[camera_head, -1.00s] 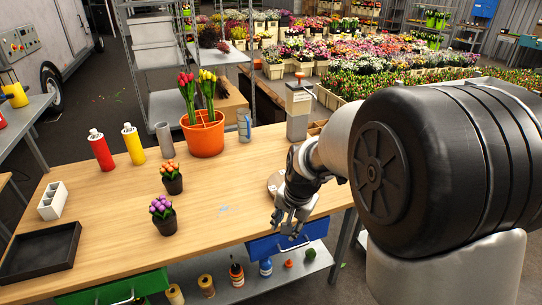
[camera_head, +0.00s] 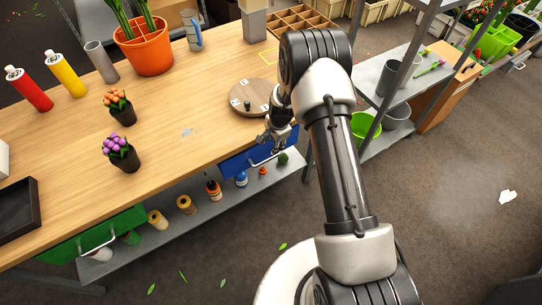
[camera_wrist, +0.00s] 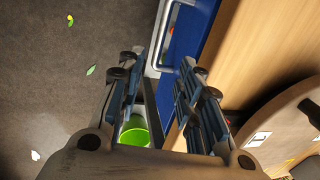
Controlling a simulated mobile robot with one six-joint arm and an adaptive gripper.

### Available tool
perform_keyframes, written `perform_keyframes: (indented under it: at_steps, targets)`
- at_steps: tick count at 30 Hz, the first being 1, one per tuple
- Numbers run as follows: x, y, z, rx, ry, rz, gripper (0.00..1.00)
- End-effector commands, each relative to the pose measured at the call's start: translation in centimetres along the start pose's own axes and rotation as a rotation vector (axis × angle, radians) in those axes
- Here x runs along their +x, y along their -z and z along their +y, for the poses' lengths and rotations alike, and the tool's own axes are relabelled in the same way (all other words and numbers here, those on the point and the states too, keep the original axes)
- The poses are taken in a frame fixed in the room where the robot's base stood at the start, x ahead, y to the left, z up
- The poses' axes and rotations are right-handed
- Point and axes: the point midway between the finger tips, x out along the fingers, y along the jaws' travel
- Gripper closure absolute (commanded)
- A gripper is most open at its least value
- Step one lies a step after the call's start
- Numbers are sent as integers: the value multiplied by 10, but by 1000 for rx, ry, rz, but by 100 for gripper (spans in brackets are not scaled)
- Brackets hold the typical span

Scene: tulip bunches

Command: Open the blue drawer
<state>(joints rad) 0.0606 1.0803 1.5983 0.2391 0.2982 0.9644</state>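The blue drawer (camera_head: 236,164) sits under the front edge of the wooden table and looks shut. Its pale bar handle (camera_head: 266,160) runs along its front. My gripper (camera_head: 270,138) is at the table edge, by the right part of the drawer, and partly hides it. In the wrist view, the blue drawer front (camera_wrist: 188,32) and the handle (camera_wrist: 160,38) show just beyond the fingertips. My gripper (camera_wrist: 160,72) is open there, with nothing held between its fingers. The handle lies ahead of the gap between the fingers, apart from them as far as I can tell.
The wooden table (camera_head: 190,105) bears a round turntable (camera_head: 250,98) close to my gripper. A green drawer (camera_head: 95,235) is at the left. A lower shelf (camera_head: 150,240) holds bottles and spools. A green bucket (camera_head: 365,125) stands to the right. The floor in front is open.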

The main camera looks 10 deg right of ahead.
Motion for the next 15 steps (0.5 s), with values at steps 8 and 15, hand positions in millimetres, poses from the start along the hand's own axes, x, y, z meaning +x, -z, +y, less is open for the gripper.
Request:
perform_keyframes:
  at_steps: [8, 15]
  targets:
    - [67, -1, 2, -2, -2, -1, 67]
    - [108, 0, 1, -1, 0, 0, 67]
